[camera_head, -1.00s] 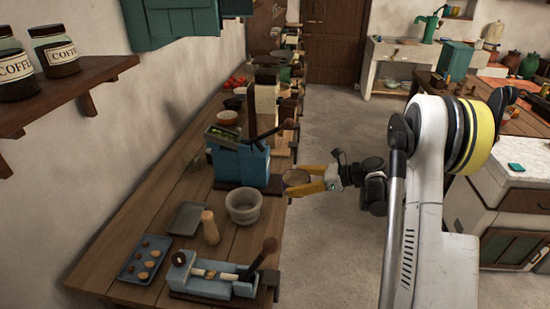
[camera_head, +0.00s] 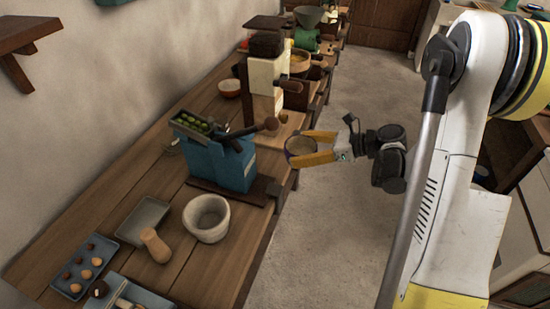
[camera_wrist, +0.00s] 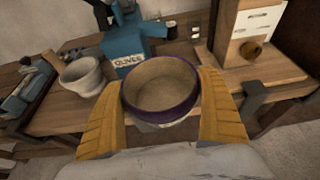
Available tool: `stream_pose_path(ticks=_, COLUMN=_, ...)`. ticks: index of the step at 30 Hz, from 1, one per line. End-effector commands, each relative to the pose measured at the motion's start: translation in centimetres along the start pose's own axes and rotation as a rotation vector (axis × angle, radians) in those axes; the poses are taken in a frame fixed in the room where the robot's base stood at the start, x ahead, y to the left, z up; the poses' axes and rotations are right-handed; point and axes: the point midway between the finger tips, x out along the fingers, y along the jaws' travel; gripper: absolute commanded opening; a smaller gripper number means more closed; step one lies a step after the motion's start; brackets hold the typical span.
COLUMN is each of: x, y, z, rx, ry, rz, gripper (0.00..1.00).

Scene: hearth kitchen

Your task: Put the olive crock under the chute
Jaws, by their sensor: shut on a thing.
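My gripper (camera_head: 298,148) is shut on a round crock (camera_head: 300,146) with a purple outside and a beige inside, taken to be the olive crock. The crock is upright and looks empty in the wrist view (camera_wrist: 160,88), with a yellow finger on each side. It is held off the right edge of the counter. The blue olive machine (camera_head: 218,165), with green olives in its top tray, stands on the counter left of the crock. Its "OLIVES" label (camera_wrist: 127,61) shows in the wrist view. I cannot make out its chute clearly.
A grey stone mortar (camera_head: 206,218) stands in front of the machine, with a wooden pestle (camera_head: 155,245) and grey tray (camera_head: 148,215) beside it. A cream and wood machine (camera_head: 265,75) stands behind. A dark lever (camera_head: 243,132) sticks out rightward from the blue machine.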

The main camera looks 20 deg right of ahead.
Motion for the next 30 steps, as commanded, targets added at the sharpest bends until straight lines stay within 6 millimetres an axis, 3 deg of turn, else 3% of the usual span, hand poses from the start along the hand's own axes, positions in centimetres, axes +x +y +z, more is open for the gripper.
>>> stream_pose_path(ticks=9, x=8.3, y=-2.4, z=-1.8, rx=-0.002, ry=0.000, rz=0.005, gripper=0.43)
stream_pose_path(ticks=13, x=10.8, y=-3.3, z=-2.2, rx=-0.001, ry=0.000, rz=0.003, gripper=0.43)
stream_pose_path(ticks=20, x=12.4, y=-3.8, z=-2.6, rx=0.000, ry=0.000, rz=0.001, gripper=0.43)
stream_pose_path(ticks=27, x=13.7, y=-3.8, z=-5.9, rx=0.000, ry=0.000, rz=0.001, gripper=0.43)
stream_pose_path(ticks=30, x=13.8, y=-3.8, z=-6.0, rx=0.000, ry=-0.001, rz=0.001, gripper=0.43)
